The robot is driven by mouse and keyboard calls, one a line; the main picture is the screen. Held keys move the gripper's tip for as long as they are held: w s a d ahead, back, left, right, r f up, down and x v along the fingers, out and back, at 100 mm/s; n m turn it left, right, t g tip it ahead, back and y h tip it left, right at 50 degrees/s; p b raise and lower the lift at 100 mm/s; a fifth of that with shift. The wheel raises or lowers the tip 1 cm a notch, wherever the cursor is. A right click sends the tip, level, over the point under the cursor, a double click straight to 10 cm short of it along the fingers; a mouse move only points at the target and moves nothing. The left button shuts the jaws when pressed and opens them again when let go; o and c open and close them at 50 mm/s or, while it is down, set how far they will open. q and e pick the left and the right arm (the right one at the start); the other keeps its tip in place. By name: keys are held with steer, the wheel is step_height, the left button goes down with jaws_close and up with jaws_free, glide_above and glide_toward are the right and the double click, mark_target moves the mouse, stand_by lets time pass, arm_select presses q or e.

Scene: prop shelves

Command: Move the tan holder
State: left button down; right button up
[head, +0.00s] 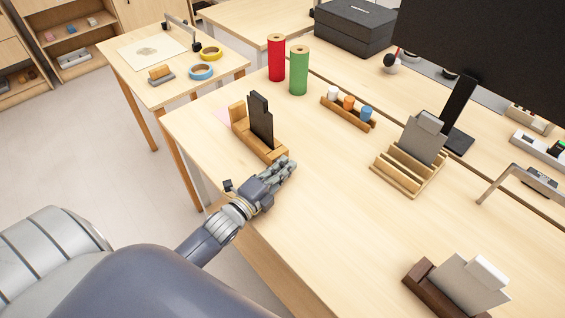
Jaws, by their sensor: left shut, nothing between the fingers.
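The tan holder (246,139) is a long wooden block with a raised left end, standing on the near left part of the desk. A dark upright piece (261,119) stands in it. My left gripper (288,167) is shut and empty, just in front of the holder's right end. Its fingertips are very close to that end; I cannot tell whether they touch. My right gripper is not in view.
A pale slotted rack (408,180) with grey plates and a dark brown holder (433,292) stand to the right. Behind are a small rack of coloured pegs (347,112), a red roll (277,58) and a green roll (299,71). The desk's middle is clear.

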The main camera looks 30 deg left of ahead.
mark_target(244, 126)
arm_select(q)
steer(key=shift+w+a, duration=0.15)
steer(key=shift+a, duration=0.2)
steer(key=w+a+b, duration=0.1)
steer(key=w+a, duration=0.1)
steer(key=a, duration=0.3)
steer(key=w+a+b, duration=0.2)
steer(key=w+a, duration=0.1)
steer(key=a, duration=0.3)
steer(key=w+a+b, duration=0.2)
steer(key=a, duration=0.4)
steer(key=shift+w+a+f, duration=0.15)
steer(key=shift+w, duration=0.15)
steer(key=shift+w+a, duration=0.15)
steer(key=shift+a, duration=0.25)
steer(key=shift+d, duration=0.15)
